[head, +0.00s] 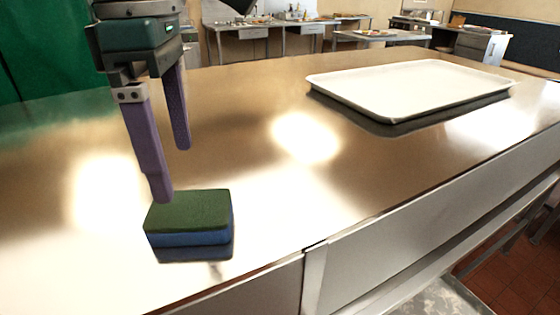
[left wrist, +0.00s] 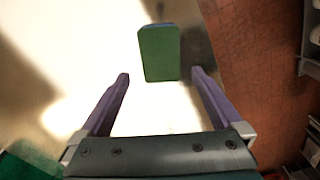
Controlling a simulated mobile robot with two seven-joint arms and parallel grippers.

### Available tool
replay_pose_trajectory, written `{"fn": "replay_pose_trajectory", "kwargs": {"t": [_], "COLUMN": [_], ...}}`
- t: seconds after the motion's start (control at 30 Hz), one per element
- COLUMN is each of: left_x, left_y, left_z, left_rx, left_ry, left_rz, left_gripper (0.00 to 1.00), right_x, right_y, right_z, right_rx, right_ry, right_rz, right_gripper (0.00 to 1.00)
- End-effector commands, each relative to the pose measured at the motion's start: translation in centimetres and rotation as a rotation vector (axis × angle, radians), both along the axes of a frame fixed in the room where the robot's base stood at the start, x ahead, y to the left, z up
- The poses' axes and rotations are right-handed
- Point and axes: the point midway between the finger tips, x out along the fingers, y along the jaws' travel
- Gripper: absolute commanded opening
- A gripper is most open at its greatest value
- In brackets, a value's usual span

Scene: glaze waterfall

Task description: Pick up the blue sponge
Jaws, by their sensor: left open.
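The blue sponge (head: 190,239) has a dark green top and lies flat on the shiny metal counter, near its front edge. My left gripper (head: 174,172) is open and empty, pointing down, just above and behind the sponge in the head view. One fingertip overlaps the sponge's back left corner in that view; I cannot tell whether it touches. In the left wrist view the sponge's green face (left wrist: 160,54) lies ahead of the two purple fingers (left wrist: 160,76), a little right of centre between them. My right gripper is not in view.
A white tray (head: 410,88) lies on the counter (head: 240,110) at the back right. The counter's front edge is close to the sponge, with a red tiled floor (left wrist: 248,60) beyond it. The middle of the counter is clear. Other tables stand in the background.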

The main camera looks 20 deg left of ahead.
Motion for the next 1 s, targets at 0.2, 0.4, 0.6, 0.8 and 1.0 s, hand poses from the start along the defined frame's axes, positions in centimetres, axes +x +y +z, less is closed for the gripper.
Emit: {"fn": "replay_pose_trajectory", "kwargs": {"t": [0.2, 0.4, 0.6, 0.8, 1.0], "left_x": [-0.1, -0.1, 0.0, 0.1, 0.1], "left_y": [-0.1, -0.3, -0.3, -0.3, -0.3], "left_z": [-2.4, -4.9, -7.5, -7.8, -7.8], "left_rx": [-0.004, -0.007, -0.007, -0.006, -0.007], "left_ry": [0.003, 0.007, 0.002, 0.0, 0.0], "left_rz": [-0.001, -0.001, -0.002, -0.003, -0.003], "left_gripper": [1.0, 1.0, 1.0, 1.0, 0.83], "right_x": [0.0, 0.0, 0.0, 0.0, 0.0], "right_y": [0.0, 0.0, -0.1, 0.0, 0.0], "right_z": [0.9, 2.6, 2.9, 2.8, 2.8], "right_rx": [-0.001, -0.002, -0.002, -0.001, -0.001], "right_ry": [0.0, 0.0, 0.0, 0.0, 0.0], "right_rz": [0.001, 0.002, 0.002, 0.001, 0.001], "right_gripper": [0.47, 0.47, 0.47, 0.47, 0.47]}}
